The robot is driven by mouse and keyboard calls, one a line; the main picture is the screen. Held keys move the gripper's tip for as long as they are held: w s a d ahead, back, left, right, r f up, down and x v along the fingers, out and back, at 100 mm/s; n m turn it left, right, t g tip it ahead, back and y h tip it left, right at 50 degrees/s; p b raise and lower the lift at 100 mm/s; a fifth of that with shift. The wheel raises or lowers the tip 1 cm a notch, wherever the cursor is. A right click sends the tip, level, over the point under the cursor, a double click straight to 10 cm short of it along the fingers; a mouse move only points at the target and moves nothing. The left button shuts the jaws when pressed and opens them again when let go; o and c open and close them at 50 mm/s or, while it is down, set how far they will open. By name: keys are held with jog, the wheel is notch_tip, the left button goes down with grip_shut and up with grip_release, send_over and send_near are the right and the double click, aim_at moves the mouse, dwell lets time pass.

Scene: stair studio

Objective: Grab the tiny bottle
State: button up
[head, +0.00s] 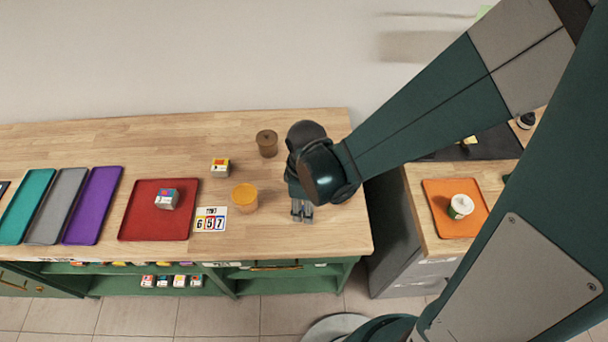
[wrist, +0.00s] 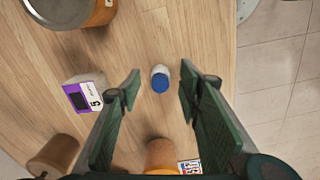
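The tiny bottle (wrist: 160,78) shows in the wrist view as a small pale body with a blue cap, standing on the wooden table. It is seen from above, in the gap between the two fingers of my gripper (wrist: 158,86). The gripper is open, with a clear gap on both sides of the bottle and no visible contact. In the head view my gripper (head: 302,212) points down over the right end of the table. The bottle cannot be seen there; my arm and gripper cover that area.
In the wrist view, a purple-and-white box (wrist: 84,95) lies left of the fingers and an amber jar (wrist: 104,12) is at top left.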

jog(key=shift+f, duration=0.65)
jog(key=c, duration=0.8)
